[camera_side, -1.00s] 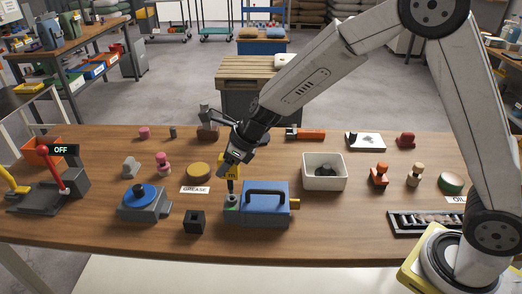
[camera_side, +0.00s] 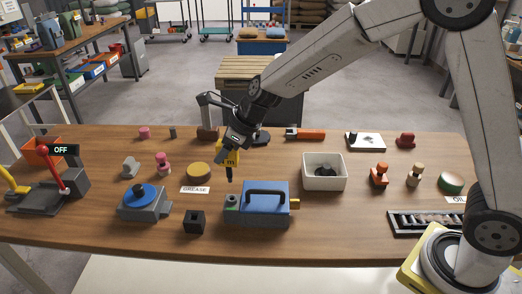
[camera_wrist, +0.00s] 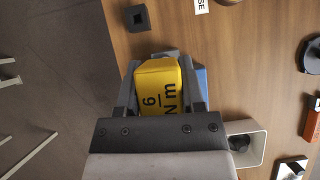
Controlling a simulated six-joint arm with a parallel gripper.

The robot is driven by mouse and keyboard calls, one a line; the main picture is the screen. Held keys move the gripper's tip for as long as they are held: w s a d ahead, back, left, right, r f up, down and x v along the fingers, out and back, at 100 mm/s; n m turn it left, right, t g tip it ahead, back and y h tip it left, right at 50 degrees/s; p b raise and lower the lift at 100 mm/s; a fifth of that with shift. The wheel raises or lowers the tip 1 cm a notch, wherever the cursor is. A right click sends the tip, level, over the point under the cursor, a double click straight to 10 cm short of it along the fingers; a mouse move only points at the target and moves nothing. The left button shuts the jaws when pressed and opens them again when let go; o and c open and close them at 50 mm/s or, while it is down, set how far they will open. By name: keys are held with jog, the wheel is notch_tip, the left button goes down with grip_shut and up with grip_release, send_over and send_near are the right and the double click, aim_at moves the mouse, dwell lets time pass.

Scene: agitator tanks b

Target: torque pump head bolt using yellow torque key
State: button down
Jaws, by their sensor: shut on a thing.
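My gripper (camera_side: 230,146) is shut on the yellow torque key (camera_side: 229,160). The key points down, with its dark shaft just above the grey pump head at the left end of the blue pump (camera_side: 265,200). A gap shows between the shaft tip and the round bolt (camera_side: 232,200) on that head. In the wrist view the key (camera_wrist: 160,85) sits between the two fingers and reads "6 N m". The key hides most of the pump there, leaving a blue strip (camera_wrist: 202,85) at its right.
A black square block (camera_side: 194,222) and a grey unit with a blue disc (camera_side: 143,200) stand left of the pump. A white bin (camera_side: 323,172) is at its right. A yellow-brown disc (camera_side: 198,171) with a GREASE label lies behind. A lever stand (camera_side: 65,180) reads OFF.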

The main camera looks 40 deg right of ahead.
jog(key=shift+n, duration=0.3)
jog(key=shift+s+a+n+g+y, duration=0.1)
jog(key=shift+n+g+y, duration=0.5)
jog(key=shift+n, duration=0.75)
jog(key=shift+s+a+n+g+y, duration=0.1)
jog(key=shift+n+g+y, duration=0.2)
jog(key=shift+n+g, duration=0.8)
jog(key=shift+n, duration=0.35)
jog(key=n+g, duration=0.1)
jog(key=n, duration=0.1)
jog(key=n+g, duration=0.1)
jog(key=n, duration=0.2)
jog(key=shift+s+n+g, duration=0.25)
jog(key=shift+n+g, duration=0.15)
jog(key=shift+n+g, duration=0.3)
jog(key=shift+n, duration=0.1)
jog(key=shift+d, duration=0.1)
